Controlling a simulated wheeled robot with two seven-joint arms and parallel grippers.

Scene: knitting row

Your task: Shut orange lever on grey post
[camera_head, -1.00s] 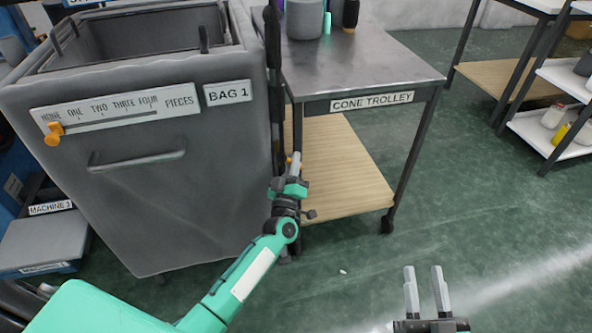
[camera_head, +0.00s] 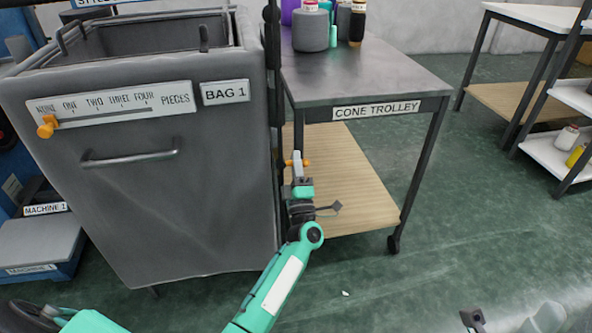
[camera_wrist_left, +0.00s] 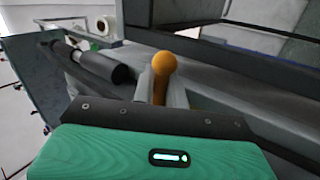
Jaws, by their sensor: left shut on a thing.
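The orange lever (camera_head: 306,162) shows on both sides of my left gripper (camera_head: 297,158) in the head view, low beside the dark grey post (camera_head: 272,60). In the left wrist view, its round orange knob (camera_wrist_left: 163,63) sits between the two fingers of my left gripper (camera_wrist_left: 161,84), which are shut on it. The lever's pivot and most of its arm are hidden by the gripper. My right gripper (camera_head: 472,319) is only partly in view at the bottom right, cut off by the frame edge, so its opening cannot be judged.
A grey bag cart (camera_head: 200,200) labelled BAG 1 stands left of the post, with an orange slider (camera_head: 47,126) on its scale. The cone trolley (camera_head: 370,75), with a wooden lower shelf (camera_head: 345,190), stands close on the right.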

